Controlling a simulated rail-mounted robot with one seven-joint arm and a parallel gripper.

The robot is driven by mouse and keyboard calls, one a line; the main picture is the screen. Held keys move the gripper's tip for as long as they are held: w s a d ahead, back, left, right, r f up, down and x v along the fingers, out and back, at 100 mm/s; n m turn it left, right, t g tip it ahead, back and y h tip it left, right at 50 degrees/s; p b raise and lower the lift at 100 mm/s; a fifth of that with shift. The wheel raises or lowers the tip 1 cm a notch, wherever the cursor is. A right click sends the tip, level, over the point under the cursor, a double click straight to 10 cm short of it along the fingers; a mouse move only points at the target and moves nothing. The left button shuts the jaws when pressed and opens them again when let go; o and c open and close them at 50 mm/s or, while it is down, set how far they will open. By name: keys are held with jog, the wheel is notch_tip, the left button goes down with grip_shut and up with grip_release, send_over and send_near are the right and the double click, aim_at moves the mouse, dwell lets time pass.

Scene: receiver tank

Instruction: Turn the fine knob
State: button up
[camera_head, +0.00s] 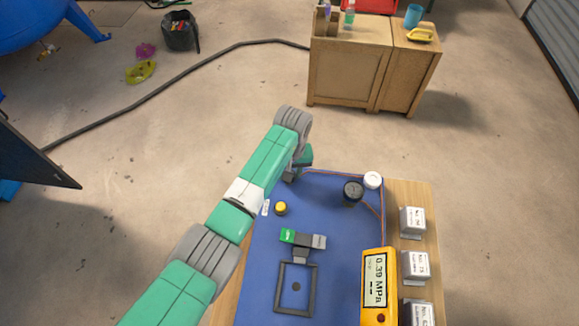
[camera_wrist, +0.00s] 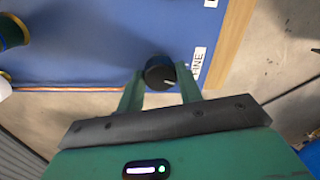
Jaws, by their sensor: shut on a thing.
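The fine knob (camera_wrist: 160,72) is a small round black knob with a white pointer line, seen in the wrist view. It sits on the blue panel (camera_wrist: 85,55) beside a white label reading FINE (camera_wrist: 197,65). My gripper (camera_wrist: 160,79) has its two green fingers on either side of the knob, shut on it. In the head view, my arm reaches to the far left part of the blue panel (camera_head: 330,222). The knob and my fingertips are hidden there behind my arm and wrist.
A yellow gauge reading 0.39 MPa (camera_head: 378,285) stands at the panel's right. A larger black knob (camera_head: 353,190), a white round part (camera_head: 373,180), a yellow knob (camera_head: 281,208) and a dark frame (camera_head: 296,288) are on the panel. Grey labelled blocks (camera_head: 413,221) line the wooden right edge.

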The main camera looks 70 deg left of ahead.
jog(key=m+p, duration=0.2)
jog(key=m, duration=0.1)
jog(key=shift+d+r+m, duration=0.1)
jog(key=shift+r+m, duration=0.05)
jog(key=shift+m, duration=0.25)
jog(key=m+p, duration=0.1)
jog(key=m, duration=0.2)
jog(key=shift+p, duration=0.3)
jog(key=m+p, duration=0.1)
jog(key=m, duration=0.6)
jog(key=shift+m+p, duration=0.4)
jog(key=m, duration=0.5)
jog(key=shift+t+p, duration=0.3)
jog(key=m, duration=0.5)
jog(key=shift+m, duration=0.4)
jog(key=o, duration=1)
